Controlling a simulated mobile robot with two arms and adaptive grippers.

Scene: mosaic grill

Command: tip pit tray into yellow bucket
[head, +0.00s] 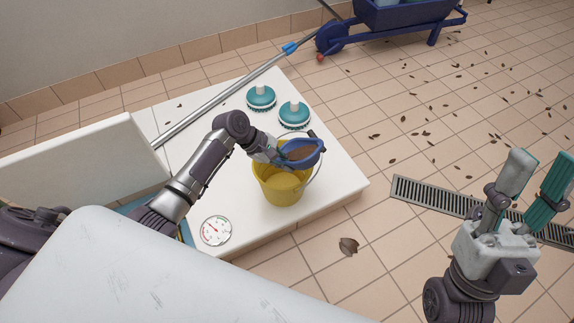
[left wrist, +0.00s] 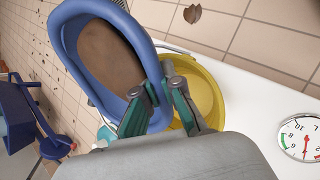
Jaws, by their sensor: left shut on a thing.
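The pit tray (head: 317,158) is a blue oval dish with brown matter inside; it also shows in the left wrist view (left wrist: 62,42). My left gripper (head: 279,153) is shut on the tray's near edge, and its fingers also show in the left wrist view (left wrist: 160,92). The tray is over the yellow bucket (head: 281,193), covering part of its mouth. The bucket stands upright on the white surface, and it shows behind my fingers in the left wrist view (left wrist: 207,92). Its inside is partly hidden. My right gripper (head: 538,168) is open and empty over the floor.
Two teal round brushes (head: 261,98) (head: 295,114) lie behind the bucket. A round dial (head: 216,231) is near the front edge. A long pole (head: 220,99) crosses the back. A blue cart (head: 400,14), a drain grate (head: 440,198) and scattered brown bits are on the tiled floor.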

